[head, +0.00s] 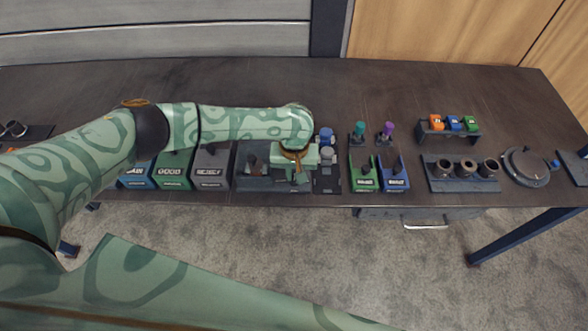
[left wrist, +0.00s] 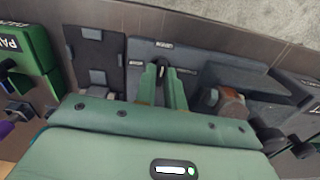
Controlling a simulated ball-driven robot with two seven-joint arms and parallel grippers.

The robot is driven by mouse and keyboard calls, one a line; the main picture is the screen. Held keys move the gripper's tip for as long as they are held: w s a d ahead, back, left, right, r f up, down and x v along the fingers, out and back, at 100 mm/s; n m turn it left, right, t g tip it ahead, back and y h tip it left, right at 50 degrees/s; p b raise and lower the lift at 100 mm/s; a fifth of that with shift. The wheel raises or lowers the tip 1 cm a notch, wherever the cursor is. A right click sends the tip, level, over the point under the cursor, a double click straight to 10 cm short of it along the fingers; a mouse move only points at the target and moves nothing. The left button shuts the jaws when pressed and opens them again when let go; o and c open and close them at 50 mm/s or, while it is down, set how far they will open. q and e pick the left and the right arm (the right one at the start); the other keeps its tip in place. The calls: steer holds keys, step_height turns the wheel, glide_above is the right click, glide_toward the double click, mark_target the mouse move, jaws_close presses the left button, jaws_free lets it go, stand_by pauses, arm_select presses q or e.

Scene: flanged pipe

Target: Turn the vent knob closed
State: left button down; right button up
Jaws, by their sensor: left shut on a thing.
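My left gripper (head: 297,176) reaches down over the dark grey fixture panel (head: 262,184) near the table's front edge. In the left wrist view its two green fingers (left wrist: 162,82) point at the panel (left wrist: 140,50) and are shut on a small dark knob (left wrist: 161,69), which I take to be the vent knob. The fingers hide most of the knob, so its turn angle cannot be read. In the head view the hand covers it. Small white labels sit on the panel, too small to read. My right gripper is not in view.
Left of the panel stand bins marked GOOD (head: 173,170) and REJECT (head: 211,167). To its right are a grey-and-blue fitting (head: 327,155), green and blue bins (head: 393,172), a rack of small coloured blocks (head: 449,125) and a block with dark cups (head: 464,172). The table's back is clear.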

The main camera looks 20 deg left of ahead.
arm_select(q)
steer(key=m+p, duration=0.1)
steer(key=p, duration=0.3)
steer(key=m+p, duration=0.2)
steer(key=p, duration=0.2)
steer(key=shift+s+d+r, duration=0.1)
steer(key=shift+s+r, duration=0.05)
steer(key=shift+r, duration=0.2)
steer(key=shift+f+m+p, duration=0.3)
steer(key=shift+m+p, duration=0.2)
steer(key=shift+m, duration=0.6)
steer(key=m, duration=0.3)
steer(key=shift+m, duration=0.3)
steer(key=m, duration=0.4)
steer(key=shift+w+m, duration=0.15)
steer(key=shift+m, duration=0.95)
steer(key=shift+w+m, duration=0.1)
steer(key=shift+m, duration=1)
steer(key=c, duration=1.5)
jaws_free()
steer(key=shift+c, duration=0.2)
steer(key=shift+o, duration=0.3)
